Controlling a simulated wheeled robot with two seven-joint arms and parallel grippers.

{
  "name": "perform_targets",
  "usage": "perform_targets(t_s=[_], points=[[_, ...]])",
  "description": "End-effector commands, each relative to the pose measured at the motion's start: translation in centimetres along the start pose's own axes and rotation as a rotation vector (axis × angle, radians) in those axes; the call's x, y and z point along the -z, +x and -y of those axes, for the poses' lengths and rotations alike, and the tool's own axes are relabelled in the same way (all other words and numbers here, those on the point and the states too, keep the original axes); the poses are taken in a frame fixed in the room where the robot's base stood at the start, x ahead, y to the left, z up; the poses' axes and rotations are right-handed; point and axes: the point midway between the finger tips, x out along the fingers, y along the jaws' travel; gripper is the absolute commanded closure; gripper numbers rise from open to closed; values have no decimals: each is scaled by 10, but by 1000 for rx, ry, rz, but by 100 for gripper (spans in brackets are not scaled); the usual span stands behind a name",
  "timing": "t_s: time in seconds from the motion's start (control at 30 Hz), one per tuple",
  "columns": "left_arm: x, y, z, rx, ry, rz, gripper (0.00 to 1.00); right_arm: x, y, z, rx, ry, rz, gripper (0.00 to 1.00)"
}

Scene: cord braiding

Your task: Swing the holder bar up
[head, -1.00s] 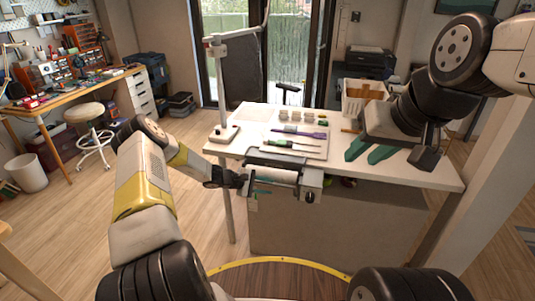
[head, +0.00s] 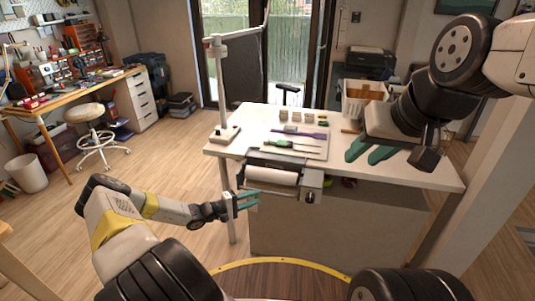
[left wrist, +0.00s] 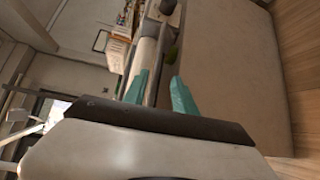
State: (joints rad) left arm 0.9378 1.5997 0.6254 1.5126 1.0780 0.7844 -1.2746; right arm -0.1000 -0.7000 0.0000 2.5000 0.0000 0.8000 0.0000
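A white roller (head: 272,176) sits in a dark holder at the table's front edge, with a grey end block (head: 312,184) at its right. A thin holder bar (head: 280,190) runs along the roller's front, low down. My left gripper (head: 250,200) is just below and left of the roller, its teal fingers apart and pointing right. In the left wrist view the fingers (left wrist: 160,92) are spread, with the roller (left wrist: 145,58) and bar beyond them; I cannot tell whether they touch the bar. My right gripper (head: 369,153) is open and empty above the table's right part.
Floor left of the table is clear.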

Motion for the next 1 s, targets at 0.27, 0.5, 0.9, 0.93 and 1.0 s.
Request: perform_targets(t_s=[0.27,0.5,0.9,0.93,1.0], points=[[-17,-13,-30,71,58,119,67,0,0,0,0,0,0,67],[-40,-10,-67,168,127,256,67,0,0,0,0,0,0,67],[-77,-14,-130,339,236,437,67,0,0,0,0,0,0,67],[-80,-14,-136,353,244,447,67,0,0,0,0,0,0,67],[-86,-16,-147,382,264,472,67,0,0,0,0,0,0,67]])
